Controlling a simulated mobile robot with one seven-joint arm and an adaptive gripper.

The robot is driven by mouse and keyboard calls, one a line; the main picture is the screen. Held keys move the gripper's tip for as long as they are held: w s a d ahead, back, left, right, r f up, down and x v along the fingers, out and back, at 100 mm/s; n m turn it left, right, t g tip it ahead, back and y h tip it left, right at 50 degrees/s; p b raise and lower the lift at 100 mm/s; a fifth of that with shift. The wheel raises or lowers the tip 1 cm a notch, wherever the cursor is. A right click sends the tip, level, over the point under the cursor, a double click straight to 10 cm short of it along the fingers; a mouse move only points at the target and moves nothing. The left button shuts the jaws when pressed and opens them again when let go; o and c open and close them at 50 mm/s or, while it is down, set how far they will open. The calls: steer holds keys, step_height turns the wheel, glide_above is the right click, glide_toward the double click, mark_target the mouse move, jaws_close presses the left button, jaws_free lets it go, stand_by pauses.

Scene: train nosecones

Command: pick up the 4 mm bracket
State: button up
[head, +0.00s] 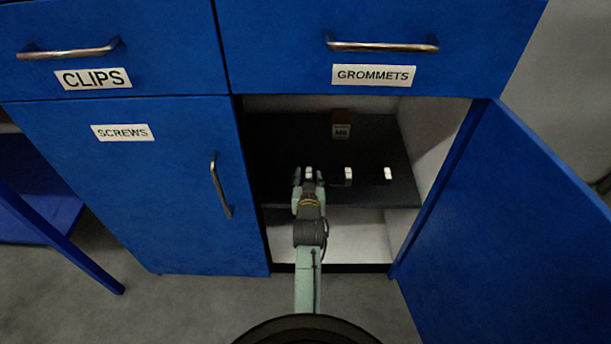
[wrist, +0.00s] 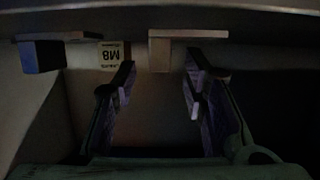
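Three small brackets with white faces stand in a row on the dark shelf inside the open cabinet: a left one (head: 309,172), a middle one (head: 348,175) and a right one (head: 388,174). I cannot read any size on them, so I cannot tell which is the 4 mm bracket. My gripper (head: 308,180) is at the left bracket. In the wrist view my gripper (wrist: 160,82) is open, with a pale bracket (wrist: 174,50) just beyond and between its fingertips. No contact is visible. Another bracket (wrist: 42,55), with a dark blue block, shows at the left there.
The cabinet door (head: 510,220) stands open at right. The closed screws door (head: 150,190) is at left, drawers above.

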steer(key=shift+x, duration=0.8)
steer(key=shift+c, duration=0.3)
jaws_close()
